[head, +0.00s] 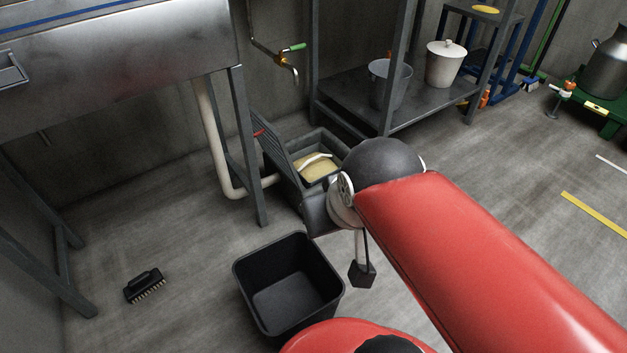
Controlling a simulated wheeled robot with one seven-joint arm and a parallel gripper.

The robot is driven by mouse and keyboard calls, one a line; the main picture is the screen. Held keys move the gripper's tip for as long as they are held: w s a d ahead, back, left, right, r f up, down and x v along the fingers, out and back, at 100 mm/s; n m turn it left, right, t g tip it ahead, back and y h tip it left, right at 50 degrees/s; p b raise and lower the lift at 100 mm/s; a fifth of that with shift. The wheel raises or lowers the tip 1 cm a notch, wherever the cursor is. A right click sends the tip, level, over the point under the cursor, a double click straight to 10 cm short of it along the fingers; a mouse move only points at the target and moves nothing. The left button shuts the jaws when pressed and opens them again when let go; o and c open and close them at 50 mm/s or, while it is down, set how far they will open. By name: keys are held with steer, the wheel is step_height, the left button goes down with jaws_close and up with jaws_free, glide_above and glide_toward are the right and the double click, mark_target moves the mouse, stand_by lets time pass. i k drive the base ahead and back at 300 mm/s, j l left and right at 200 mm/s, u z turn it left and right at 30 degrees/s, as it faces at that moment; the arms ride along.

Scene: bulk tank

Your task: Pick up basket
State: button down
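No thing is plainly a basket. A grey box (291,187) stands on the floor in the middle, with a slatted grey lid (276,148) raised at its left side. Inside it lies something pale yellow (318,168) with a white strip across it, perhaps the basket; its rim is hard to make out. An empty black open-topped bin (271,263) stands nearer me. My red arm reaches in from the lower right. My gripper (362,273) hangs below the dark wrist, just right of the bin and nearer than the box. Its fingers are not clear. The wrist hides the box's right part.
A steel sink (120,60) on grey legs is at left, with a pale drain pipe (212,140) running to the box. A brush (146,285) lies on the floor. A shelf (425,101) holds a grey bucket (377,84) and a white lidded pail (445,65). Floor at right is mostly clear.

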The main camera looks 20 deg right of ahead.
mark_target(312, 163)
steer(key=l+u, duration=0.1)
steer(key=l, duration=0.9)
steer(key=i+l+u, duration=0.1)
steer(key=l, duration=0.25)
steer(key=i+l, duration=0.3)
steer(key=i+l+u, duration=0.15)
steer(key=l, duration=0.2)
steer(key=i+j+u, duration=0.15)
steer(key=i, duration=0.6)
